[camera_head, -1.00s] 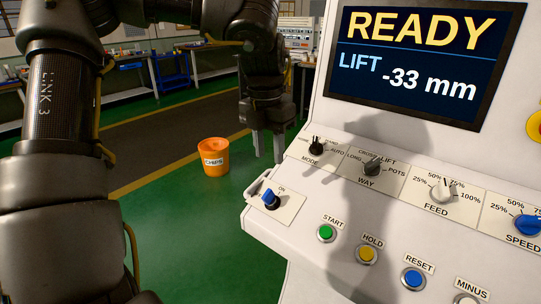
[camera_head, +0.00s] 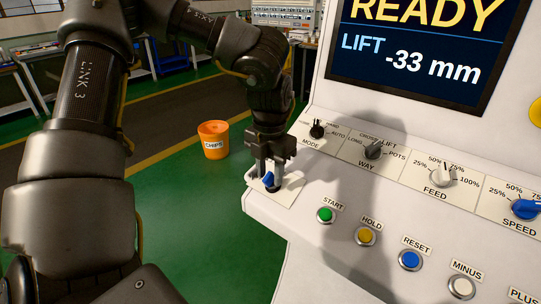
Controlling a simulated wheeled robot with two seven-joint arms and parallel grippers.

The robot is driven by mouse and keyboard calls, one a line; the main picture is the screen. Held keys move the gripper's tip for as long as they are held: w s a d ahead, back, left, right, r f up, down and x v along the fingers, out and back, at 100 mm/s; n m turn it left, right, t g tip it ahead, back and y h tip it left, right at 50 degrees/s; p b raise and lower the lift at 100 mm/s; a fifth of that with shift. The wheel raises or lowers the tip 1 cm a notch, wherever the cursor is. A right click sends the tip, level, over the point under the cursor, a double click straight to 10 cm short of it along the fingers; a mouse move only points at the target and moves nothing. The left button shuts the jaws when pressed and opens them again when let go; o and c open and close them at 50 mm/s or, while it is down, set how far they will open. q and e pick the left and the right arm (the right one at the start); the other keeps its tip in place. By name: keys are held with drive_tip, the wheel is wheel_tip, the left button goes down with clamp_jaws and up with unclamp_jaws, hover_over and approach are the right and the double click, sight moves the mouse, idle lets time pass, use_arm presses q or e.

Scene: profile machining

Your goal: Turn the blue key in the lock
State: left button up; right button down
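The blue key (camera_head: 268,180) stands in its lock on a small pale plate (camera_head: 288,190) at the left corner of the white control panel. My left gripper (camera_head: 269,174) points down over the key, with one fingertip on each side of it. The fingers look spread about as wide as before, so the gripper appears open around the key; contact cannot be made out. The fingers hide part of the key and the plate's marking. My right gripper is not in view.
Close by are the black MODE knob (camera_head: 317,129), WAY knob (camera_head: 373,149) and green START button (camera_head: 325,215). The panel screen (camera_head: 425,45) reads READY, LIFT -33 mm. An orange chips bucket (camera_head: 213,140) stands on the green floor, left of the panel.

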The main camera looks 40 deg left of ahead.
sight(270, 172)
use_arm(q)
drive_tip(key=shift+f, duration=0.4)
drive_tip(key=shift+c, duration=0.2)
drive_tip(key=c, duration=0.7)
drive_tip(key=o, duration=0.7)
drive_tip(key=shift+o, duration=0.2)
wheel_tip(270, 172, up, 11)
drive_tip(key=shift+b, duration=0.4)
